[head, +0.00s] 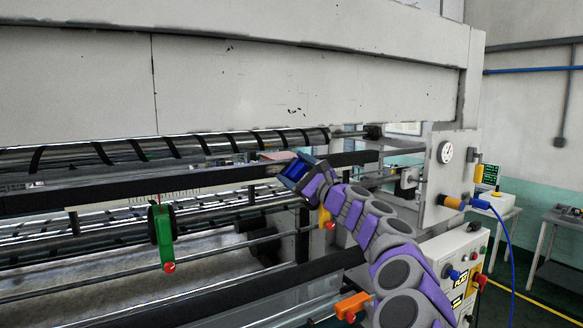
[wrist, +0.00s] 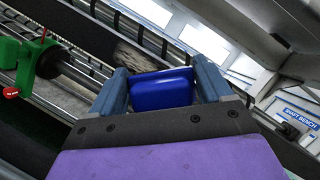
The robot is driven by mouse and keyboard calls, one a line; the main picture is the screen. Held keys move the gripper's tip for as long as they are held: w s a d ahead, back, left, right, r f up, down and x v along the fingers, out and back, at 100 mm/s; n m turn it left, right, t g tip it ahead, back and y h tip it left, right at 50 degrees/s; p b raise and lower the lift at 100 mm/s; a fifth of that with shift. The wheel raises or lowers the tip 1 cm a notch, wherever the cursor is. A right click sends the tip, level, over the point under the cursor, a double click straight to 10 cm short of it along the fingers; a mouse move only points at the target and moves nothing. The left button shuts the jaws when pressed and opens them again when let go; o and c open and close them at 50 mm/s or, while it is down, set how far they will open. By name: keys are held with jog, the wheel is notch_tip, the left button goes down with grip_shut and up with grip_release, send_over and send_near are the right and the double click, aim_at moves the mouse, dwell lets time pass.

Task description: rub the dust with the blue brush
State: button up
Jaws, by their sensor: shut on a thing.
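The blue brush (wrist: 162,92) is between the two fingers of my gripper (wrist: 160,82) in the wrist view, its smooth blue body facing the camera. In the head view my gripper (head: 298,168) is at the machine's long dark bar, right of centre, below the striped roller. A rough grey-brown patch (wrist: 130,58) shows just beyond the left finger in the wrist view. It may be the dust, but I cannot tell for sure. Whether the brush touches anything is hidden.
The striped roller (head: 170,148) runs along the machine under its large pale cover (head: 240,75). A green clamp with a red knob (head: 163,235) hangs on a rod to the left. An orange-handled part (head: 352,305) sits beside my arm. A control box (head: 455,262) stands at the right.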

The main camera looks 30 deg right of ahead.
aim_at(306, 168)
jog(key=shift+d+r+p, duration=0.15)
jog(key=shift+d+p, duration=1.45)
jog(key=shift+d, duration=0.15)
jog(key=shift+d+p, duration=0.75)
jog(key=shift+p, duration=0.2)
jog(key=shift+d+p, duration=0.25)
jog(key=shift+p, duration=0.1)
jog(key=shift+c, duration=0.8)
jog(key=shift+d+p, duration=0.6)
jog(key=shift+p, duration=0.05)
jog(key=shift+a+f+b, duration=0.15)
jog(key=shift+f+b, duration=0.1)
jog(key=shift+b, duration=0.05)
